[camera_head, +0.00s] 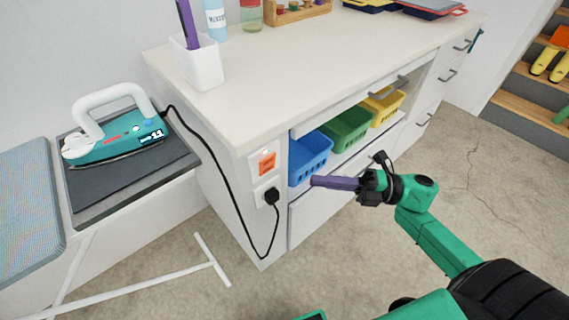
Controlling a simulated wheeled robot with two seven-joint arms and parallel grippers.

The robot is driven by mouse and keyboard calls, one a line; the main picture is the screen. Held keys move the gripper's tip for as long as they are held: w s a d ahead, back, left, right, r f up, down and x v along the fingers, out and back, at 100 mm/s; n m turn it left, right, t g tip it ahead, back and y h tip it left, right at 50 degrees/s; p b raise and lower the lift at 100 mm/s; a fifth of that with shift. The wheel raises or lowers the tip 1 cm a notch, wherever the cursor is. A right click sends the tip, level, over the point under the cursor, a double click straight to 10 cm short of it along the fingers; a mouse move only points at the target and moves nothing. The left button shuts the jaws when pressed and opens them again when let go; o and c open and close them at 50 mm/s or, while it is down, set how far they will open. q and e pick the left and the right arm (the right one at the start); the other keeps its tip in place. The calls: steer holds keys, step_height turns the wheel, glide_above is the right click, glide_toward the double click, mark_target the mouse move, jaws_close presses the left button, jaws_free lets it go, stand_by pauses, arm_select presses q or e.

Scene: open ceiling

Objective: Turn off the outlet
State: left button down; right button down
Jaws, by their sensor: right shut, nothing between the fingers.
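The outlet (256,168) is a white plate on the end panel of the white counter. Its upper part has a lit orange switch (267,162). Below it a black plug (271,196) sits in the socket, and its black cord (226,180) runs up to a teal and white iron (113,135). My right gripper (313,181) has purple fingers, shut and empty. It points left from the green arm, to the right of the outlet and apart from it in the picture. My left gripper is not in view.
The iron rests on a dark pad (130,176) at the end of an ironing board (25,205). Blue (309,158), green (348,130) and yellow (384,106) baskets sit in the counter's open shelf, close behind my gripper. A white cup (197,65) stands on the countertop. The floor in front is clear.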

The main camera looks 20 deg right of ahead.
mark_target(265, 164)
steer(key=shift+w+a+r, duration=0.15)
steer(key=shift+w+a, duration=0.85)
steer(key=shift+a, duration=0.15)
steer(key=shift+w+a+r, duration=0.2)
steer(key=shift+w+a, duration=0.8)
steer(key=shift+a, duration=0.15)
steer(key=shift+w+a+r, duration=0.15)
steer(key=shift+w+a, duration=0.85)
steer(key=shift+a, duration=0.15)
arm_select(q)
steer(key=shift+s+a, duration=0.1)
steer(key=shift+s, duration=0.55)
